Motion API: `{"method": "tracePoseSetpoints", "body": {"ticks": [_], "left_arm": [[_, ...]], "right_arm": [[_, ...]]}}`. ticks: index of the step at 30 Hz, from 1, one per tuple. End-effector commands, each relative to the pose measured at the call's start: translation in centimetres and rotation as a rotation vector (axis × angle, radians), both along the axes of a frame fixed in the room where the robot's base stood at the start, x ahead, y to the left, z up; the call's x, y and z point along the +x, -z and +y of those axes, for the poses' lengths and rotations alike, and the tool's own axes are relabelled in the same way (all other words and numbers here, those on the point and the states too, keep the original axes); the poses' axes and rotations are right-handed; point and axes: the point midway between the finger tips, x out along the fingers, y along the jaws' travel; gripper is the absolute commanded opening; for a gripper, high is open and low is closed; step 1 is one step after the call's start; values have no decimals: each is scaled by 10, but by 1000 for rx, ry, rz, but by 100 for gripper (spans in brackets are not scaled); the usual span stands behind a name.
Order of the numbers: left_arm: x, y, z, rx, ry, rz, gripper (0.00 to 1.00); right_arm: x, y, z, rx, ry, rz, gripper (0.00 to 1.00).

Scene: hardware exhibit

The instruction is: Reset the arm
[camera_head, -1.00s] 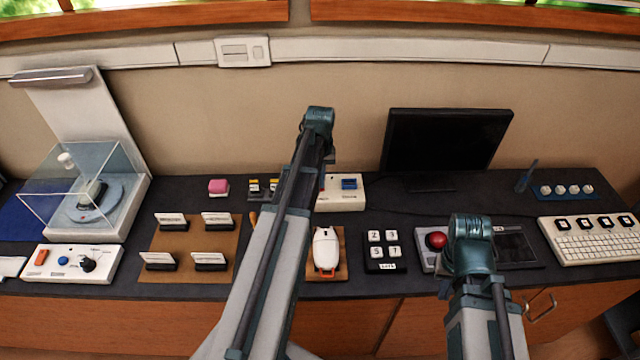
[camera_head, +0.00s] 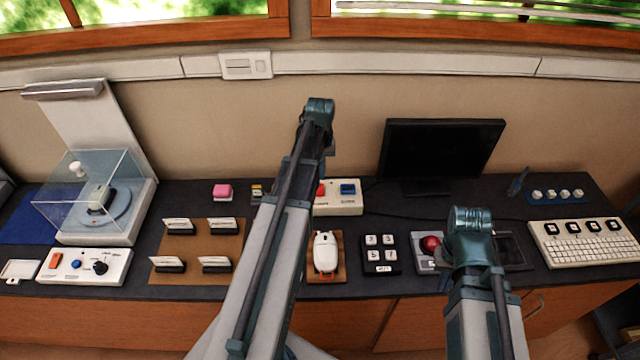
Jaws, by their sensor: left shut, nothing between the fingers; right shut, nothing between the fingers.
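My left arm (camera_head: 272,235) rises from the bottom of the head view, and its teal joint (camera_head: 319,112) stands in front of the back wall. My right arm (camera_head: 480,315) comes up at the lower right, with its teal joint (camera_head: 470,232) in front of the counter. Both arms are bent at these joints, and what lies beyond them is hidden. I see no fingertips of either gripper. Neither arm shows anything held.
The dark counter (camera_head: 340,285) holds a clear-covered turntable (camera_head: 90,205), a knob panel (camera_head: 84,265), a brown card board (camera_head: 197,250), a white mouse-like device (camera_head: 326,252), a keypad (camera_head: 380,255), a red-button box (camera_head: 430,245), a monitor (camera_head: 440,150) and a keyboard (camera_head: 590,245).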

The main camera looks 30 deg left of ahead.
Motion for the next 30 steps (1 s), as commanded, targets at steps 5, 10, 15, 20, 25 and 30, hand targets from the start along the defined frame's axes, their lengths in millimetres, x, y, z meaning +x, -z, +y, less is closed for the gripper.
{"method": "tracePoseSetpoints", "body": {"ticks": [5,10,15,20,25,30], "left_arm": [[0,-9,0,0,0,0,0],[0,-8,0,0,0,0,0],[0,-8,0,0,0,0,0],[-2,-8,-10,1,19,2,0],[-21,-8,-83,14,179,16,0],[-65,-8,-183,39,438,38,0]], "right_arm": [[0,-9,0,0,0,0,0],[0,-8,0,0,0,0,0],[0,-8,0,0,0,0,0],[0,-8,0,0,0,0,0],[0,-8,0,0,0,0,0],[0,-8,0,0,0,0,0]]}}
